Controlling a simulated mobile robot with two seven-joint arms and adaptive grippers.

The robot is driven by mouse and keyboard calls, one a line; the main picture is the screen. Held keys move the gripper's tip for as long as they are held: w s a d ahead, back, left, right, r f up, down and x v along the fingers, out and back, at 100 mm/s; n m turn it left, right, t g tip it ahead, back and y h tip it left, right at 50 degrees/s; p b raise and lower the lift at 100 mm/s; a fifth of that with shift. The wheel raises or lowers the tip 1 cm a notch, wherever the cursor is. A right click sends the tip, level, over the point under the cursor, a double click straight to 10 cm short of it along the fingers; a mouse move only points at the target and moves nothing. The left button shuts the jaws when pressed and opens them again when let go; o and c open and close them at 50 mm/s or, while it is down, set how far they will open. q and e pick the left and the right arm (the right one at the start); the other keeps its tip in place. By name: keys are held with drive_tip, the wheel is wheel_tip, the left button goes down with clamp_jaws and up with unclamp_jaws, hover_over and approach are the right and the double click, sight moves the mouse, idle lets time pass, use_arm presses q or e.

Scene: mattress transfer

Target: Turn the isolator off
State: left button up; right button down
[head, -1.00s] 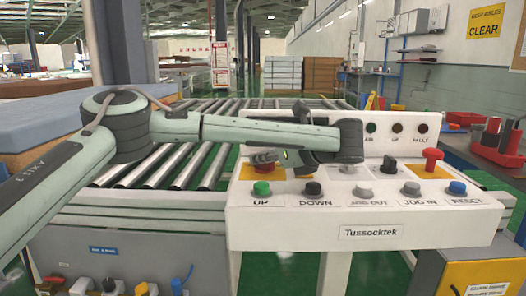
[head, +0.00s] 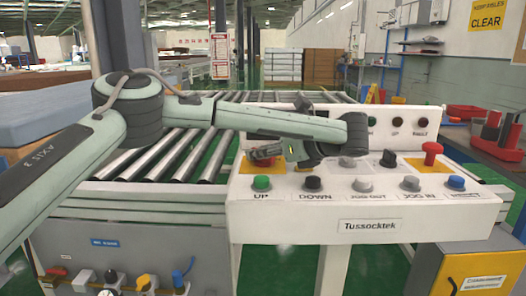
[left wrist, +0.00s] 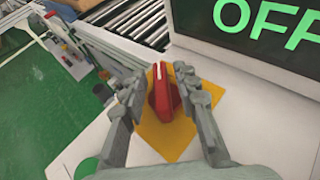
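The isolator is a red handle on a yellow plate at the left end of the white control panel (head: 300,215). In the left wrist view the red handle (left wrist: 166,92) stands between my left gripper's fingers (left wrist: 163,98), with its yellow plate (left wrist: 172,143) beneath. The fingers are apart, one on each side of the handle. A narrow gap seems to show, but contact is hard to judge. In the head view my left gripper (head: 272,153) covers much of the isolator. A dark display (left wrist: 255,38) shows green letters reading OFF, cut by the frame edge. My right gripper is not in view.
Front buttons include a green one (head: 261,183) and a blue one (head: 456,183). A red mushroom button (head: 431,150) stands at the panel's right. A roller conveyor (head: 185,150) lies behind and left. A blue mattress-like block (head: 50,100) is at far left.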

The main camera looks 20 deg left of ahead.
use_arm(q)
drive_tip(key=shift+s+d+r, duration=0.15)
drive_tip(key=shift+d+r, duration=0.15)
drive_tip(key=shift+d, duration=0.15)
drive_tip(key=v, duration=1.1)
drive_tip(key=shift+s+f, duration=0.1)
drive_tip(key=shift+f, duration=0.05)
